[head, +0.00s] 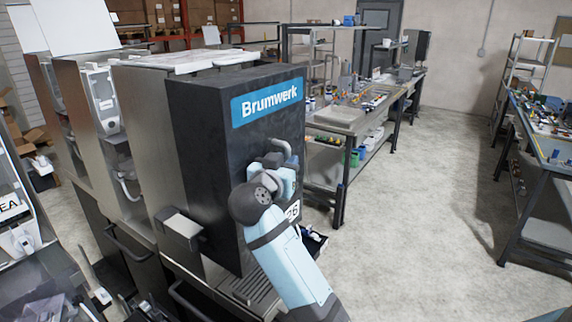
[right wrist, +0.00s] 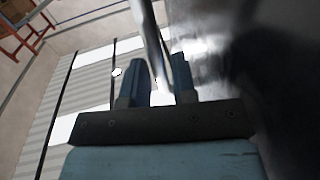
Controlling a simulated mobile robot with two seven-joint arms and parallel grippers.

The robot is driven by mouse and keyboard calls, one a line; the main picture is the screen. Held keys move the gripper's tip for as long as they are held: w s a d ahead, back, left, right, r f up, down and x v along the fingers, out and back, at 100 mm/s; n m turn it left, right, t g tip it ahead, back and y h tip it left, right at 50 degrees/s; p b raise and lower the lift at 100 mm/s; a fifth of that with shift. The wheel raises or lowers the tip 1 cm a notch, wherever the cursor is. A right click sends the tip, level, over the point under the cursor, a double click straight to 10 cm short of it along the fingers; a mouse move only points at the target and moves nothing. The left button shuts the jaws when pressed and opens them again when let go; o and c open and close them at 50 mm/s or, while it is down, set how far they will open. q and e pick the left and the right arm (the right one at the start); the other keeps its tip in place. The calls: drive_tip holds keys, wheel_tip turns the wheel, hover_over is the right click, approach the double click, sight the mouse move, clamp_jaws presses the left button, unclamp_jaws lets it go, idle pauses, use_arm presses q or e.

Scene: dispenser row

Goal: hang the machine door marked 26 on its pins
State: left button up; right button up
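The machine door marked 26 (head: 215,130) is a dark panel with a blue Brumwerk label, upright at the front of a steel-sided machine (head: 142,140). Its white 26 tag (head: 293,210) is partly covered by my right arm. My right gripper (head: 284,163) is at the door's metal bar handle (head: 286,148). In the right wrist view, the fingers (right wrist: 158,82) are on both sides of the bar (right wrist: 146,25) and appear closed on it. The pins are hidden, and I cannot tell whether the door sits on them. My left gripper is not in view.
More machines (head: 82,110) stand in the row at left. A drip grille (head: 250,287) is below the door. A cluttered workbench (head: 350,118) stands behind, close to the door's right side. Another bench (head: 545,150) is at far right. Open concrete floor (head: 430,220) lies between.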

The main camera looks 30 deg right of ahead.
drive_tip(key=shift+o, duration=1.3)
drive_tip(key=shift+w+f, duration=0.1)
drive_tip(key=shift+f, duration=0.15)
drive_tip(key=b+v, duration=0.2)
drive_tip(key=v, duration=1.1)
drive_tip(key=shift+a+b, duration=0.3)
drive_tip(key=shift+a, duration=0.05)
drive_tip(key=shift+s+a, duration=0.1)
drive_tip(key=shift+s, duration=0.15)
